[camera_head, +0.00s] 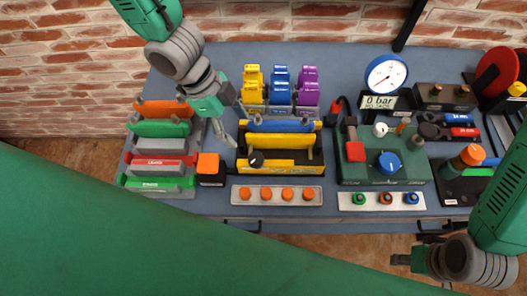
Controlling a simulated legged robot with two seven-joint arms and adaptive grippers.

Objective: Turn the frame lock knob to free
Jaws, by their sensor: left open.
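A yellow frame (290,169) with a blue bar (282,125) across its back stands in the middle of the bench. A round black knob (256,158) sits at the frame's left front; any marking on it is too small to read. My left gripper (234,126) is open and empty, pointing down just left of the frame. It is behind and left of the black knob, apart from it. My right gripper (402,260) is low at the right, beyond the bench's front edge and far from the frame. Its fingers are too small to judge.
A rack of coloured bars (160,170) and an orange block (208,163) stand left of the frame. A green unit with a blue knob (389,163) and a gauge (386,75) stand right. Yellow, blue and purple blocks (281,85) stand behind. A strip of orange buttons (277,204) lies in front.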

